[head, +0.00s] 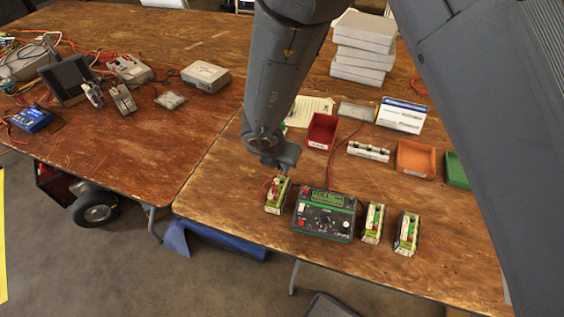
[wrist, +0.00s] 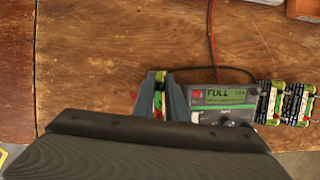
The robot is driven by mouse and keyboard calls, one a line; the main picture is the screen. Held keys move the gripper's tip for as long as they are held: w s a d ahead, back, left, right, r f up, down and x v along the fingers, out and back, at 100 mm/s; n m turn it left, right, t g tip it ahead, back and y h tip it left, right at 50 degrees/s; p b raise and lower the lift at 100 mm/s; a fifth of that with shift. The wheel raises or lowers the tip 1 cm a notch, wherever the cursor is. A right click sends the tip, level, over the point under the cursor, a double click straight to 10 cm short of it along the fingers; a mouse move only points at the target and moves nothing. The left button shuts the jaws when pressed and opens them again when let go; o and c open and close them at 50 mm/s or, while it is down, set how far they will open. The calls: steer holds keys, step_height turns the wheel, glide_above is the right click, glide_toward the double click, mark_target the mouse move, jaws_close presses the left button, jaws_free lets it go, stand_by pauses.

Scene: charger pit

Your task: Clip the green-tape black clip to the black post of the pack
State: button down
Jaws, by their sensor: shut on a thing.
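A battery pack (head: 277,197) with a green and cream label stands left of the charger (head: 324,215) on the wooden table, with a red clip on its top. My gripper (head: 281,172) is right above this pack, pointing down. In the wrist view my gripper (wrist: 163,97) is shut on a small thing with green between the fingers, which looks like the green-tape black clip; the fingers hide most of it. The pack's black post is hidden, and I cannot tell whether the clip touches it. The charger's screen reads FULL in the wrist view (wrist: 226,97).
Two more packs (head: 373,222) (head: 406,233) stand right of the charger. Behind are a red bin (head: 322,131), an orange bin (head: 415,158), a green bin (head: 457,170) and stacked white boxes (head: 362,47). Table left of the pack is clear.

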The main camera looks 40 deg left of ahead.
mark_target(280, 170)
steer(key=shift+f+b, duration=1.3)
steer(key=shift+f, duration=0.3)
steer(key=shift+f, duration=0.2)
stand_by(0.9)
steer(key=c, duration=1.7)
jaws_free()
steer(key=shift+o, duration=1.1)
steer(key=shift+r+p, duration=3.75)
steer(key=shift+p, duration=0.1)
